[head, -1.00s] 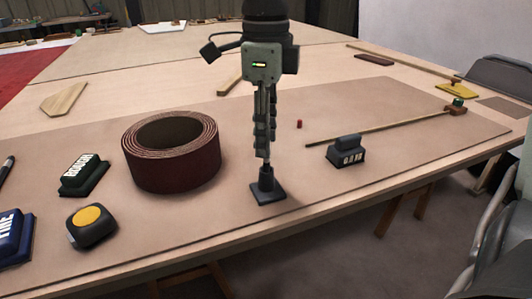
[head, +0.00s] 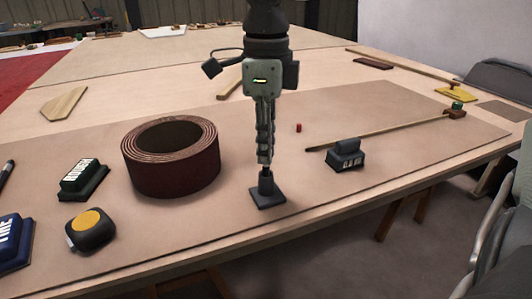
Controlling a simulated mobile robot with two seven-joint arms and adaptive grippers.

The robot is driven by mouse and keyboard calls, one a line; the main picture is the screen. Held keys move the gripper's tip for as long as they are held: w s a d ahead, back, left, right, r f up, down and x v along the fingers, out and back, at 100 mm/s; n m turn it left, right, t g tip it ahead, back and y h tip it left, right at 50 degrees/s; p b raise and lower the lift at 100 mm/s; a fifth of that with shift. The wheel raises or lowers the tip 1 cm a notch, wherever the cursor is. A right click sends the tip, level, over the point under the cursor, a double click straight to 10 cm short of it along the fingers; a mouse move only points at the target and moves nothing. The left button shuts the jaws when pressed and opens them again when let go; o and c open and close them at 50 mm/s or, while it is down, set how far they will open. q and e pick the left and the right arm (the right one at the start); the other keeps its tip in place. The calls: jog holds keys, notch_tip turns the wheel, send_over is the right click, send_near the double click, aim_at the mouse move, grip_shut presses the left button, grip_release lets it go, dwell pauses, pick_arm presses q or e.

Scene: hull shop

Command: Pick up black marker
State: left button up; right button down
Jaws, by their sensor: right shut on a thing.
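A dark marker (head: 6,172) lies at the left edge of the table, partly cut off by the picture edge. My right gripper (head: 266,164) is at the table's middle, pointing down, well to the right of the marker. It is shut on the top of a short dark post with a square base (head: 268,196). The base is at or very near the tan mat; I cannot tell whether it touches. My left gripper is not in view.
A dark red coil (head: 170,172) stands left of my right gripper. Nearer the marker are a labelled dark block (head: 84,181), a yellow-topped tape measure (head: 90,230) and a blue block (head: 14,242). Another labelled block (head: 345,155) and a thin rod (head: 390,129) lie to the right.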

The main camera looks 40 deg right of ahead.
jog(key=shift+r, duration=0.1)
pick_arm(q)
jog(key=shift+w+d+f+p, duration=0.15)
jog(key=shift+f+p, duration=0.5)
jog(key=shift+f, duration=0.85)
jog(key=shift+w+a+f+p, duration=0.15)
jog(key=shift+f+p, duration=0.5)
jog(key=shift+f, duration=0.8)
pick_arm(e)
notch_tip(320, 180, up, 28)
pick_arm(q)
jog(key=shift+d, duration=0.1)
